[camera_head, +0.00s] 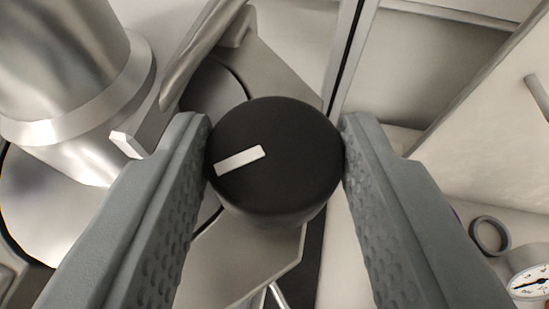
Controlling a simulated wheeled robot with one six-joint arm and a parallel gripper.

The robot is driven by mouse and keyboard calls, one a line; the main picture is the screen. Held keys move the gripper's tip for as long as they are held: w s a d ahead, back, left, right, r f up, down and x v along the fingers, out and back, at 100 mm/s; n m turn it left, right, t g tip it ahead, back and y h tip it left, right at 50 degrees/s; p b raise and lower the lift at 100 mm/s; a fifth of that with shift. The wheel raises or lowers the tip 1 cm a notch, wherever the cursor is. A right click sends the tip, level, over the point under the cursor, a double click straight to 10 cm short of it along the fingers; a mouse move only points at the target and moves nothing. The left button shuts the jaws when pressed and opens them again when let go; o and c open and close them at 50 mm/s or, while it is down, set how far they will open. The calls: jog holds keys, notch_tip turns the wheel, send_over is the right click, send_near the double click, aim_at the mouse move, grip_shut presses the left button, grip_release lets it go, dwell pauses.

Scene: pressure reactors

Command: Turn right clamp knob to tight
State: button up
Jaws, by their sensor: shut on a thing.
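The clamp knob (285,150) is a round black knob in the middle of the view, with a white marker bar on its face. The bar points toward the left and slightly down. My gripper (275,152) is shut on the knob, with one grey textured finger touching its left side and the other its right side. The knob sits on a grey metal clamp bracket (255,262), which is partly hidden behind it and behind the fingers.
A shiny metal reactor cylinder (65,60) stands close by at upper left. A metal lever (203,45) rises just behind the knob. A pressure gauge (528,284) and a dark ring (489,236) lie at lower right. A pale panel (490,110) fills the right side.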

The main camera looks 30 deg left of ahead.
jog(key=shift+m+h, duration=0.4)
jog(key=shift+h, duration=0.1)
dwell(0.3)
jog(key=o, duration=1)
jog(key=shift+c, duration=0.2)
jog(key=shift+s, duration=0.1)
jog(key=v, duration=1.7)
jog(key=shift+s+f, duration=0.2)
